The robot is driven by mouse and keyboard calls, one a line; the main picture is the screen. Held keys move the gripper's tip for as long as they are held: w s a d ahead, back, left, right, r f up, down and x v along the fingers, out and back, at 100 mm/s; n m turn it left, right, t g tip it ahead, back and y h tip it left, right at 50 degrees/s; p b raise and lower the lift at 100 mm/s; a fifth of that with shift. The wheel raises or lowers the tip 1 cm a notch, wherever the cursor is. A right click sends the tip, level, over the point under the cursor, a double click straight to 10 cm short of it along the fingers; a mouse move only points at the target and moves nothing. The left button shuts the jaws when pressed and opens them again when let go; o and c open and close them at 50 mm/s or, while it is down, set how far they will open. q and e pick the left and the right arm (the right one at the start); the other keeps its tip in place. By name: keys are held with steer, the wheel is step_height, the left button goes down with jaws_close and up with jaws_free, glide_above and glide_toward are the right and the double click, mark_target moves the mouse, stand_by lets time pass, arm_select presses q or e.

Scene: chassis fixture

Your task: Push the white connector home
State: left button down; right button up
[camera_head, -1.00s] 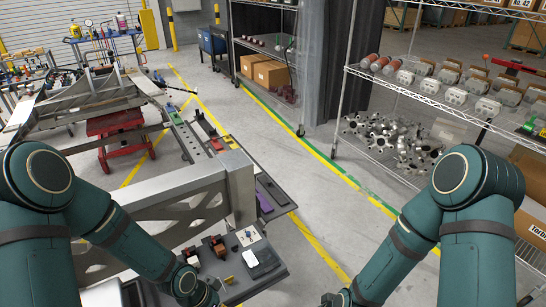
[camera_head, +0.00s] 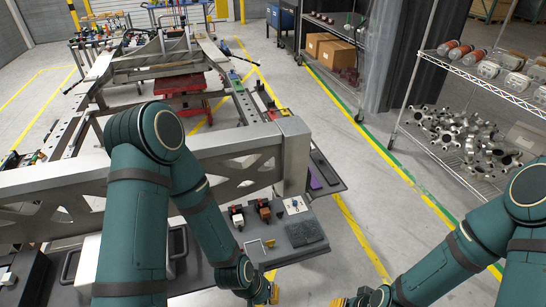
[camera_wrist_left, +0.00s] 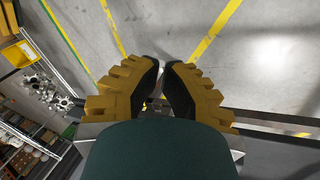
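A white square piece (camera_head: 295,204) with a small dark-blue part on it lies at the back right of a grey work plate (camera_head: 230,254). My left gripper (camera_head: 268,292) is low in the head view, in front of the plate and apart from the white piece.
A dark textured pad (camera_head: 305,232), a yellow bracket (camera_head: 269,243) and small red-brown blocks (camera_head: 264,209) are on the plate. A metal chassis beam (camera_head: 296,160) rises behind it. A wire shelf (camera_head: 470,170) with metal parts stands right. Floor between plate and shelf is clear.

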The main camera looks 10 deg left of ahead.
arm_select(q)
steer(key=w+a+r+m+t+y+p, duration=0.1)
steer(key=w+a+r+m+t+p, duration=0.1)
steer(key=w+a+r+m+p, duration=0.1)
steer(key=w+a+r+m+t+y+p, duration=0.2)
steer(key=a+r+m+p, duration=0.4)
steer(key=r+m, duration=0.3)
step_height(320, 180, up, 2)
steer(key=shift+w+a+r+t, duration=0.25)
steer(key=shift+w+a+t, duration=0.5)
steer(key=shift+w, duration=0.1)
